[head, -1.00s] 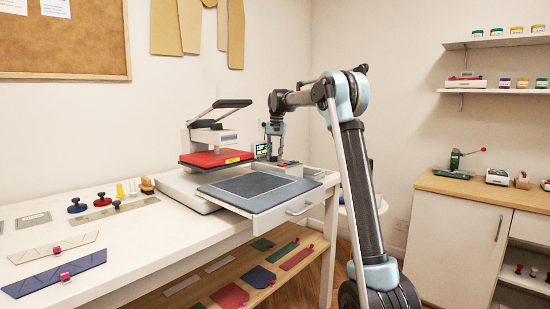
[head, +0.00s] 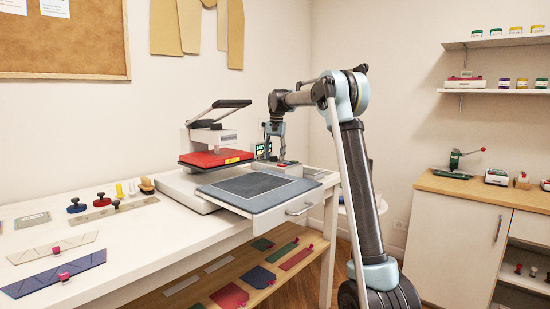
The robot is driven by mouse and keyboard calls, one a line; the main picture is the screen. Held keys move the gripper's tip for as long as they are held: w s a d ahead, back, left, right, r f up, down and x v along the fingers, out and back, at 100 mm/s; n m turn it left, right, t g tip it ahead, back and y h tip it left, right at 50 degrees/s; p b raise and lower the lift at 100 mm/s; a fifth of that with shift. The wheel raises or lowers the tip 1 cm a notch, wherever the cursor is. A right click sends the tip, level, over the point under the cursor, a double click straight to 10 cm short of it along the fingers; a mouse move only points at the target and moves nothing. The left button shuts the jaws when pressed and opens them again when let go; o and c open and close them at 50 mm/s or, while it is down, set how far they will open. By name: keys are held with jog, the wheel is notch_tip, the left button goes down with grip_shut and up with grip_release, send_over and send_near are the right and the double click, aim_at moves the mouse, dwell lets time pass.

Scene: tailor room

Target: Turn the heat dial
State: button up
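The heat dial cannot be made out in the head view; it is too small or hidden by my gripper. A small control box (head: 289,166) with a reddish part sits on the table behind the press's lower plate. A small dark display with green digits (head: 262,149) stands just left of my gripper. My gripper (head: 276,158) points down over the control box, its fingertips close to the box top. Whether they touch it or hold anything cannot be told at this size.
The heat press, with its raised red upper plate (head: 216,158) and grey lower plate (head: 258,188), stands close left of my gripper. A white table (head: 130,238) carries stamps and fabric strips at left.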

jog(key=shift+r, duration=0.1)
notch_tip(320, 180, up, 12)
jog(key=shift+d+f, duration=0.2)
jog(key=shift+d, duration=0.15)
dwell(0.4)
jog(key=shift+s, duration=0.15)
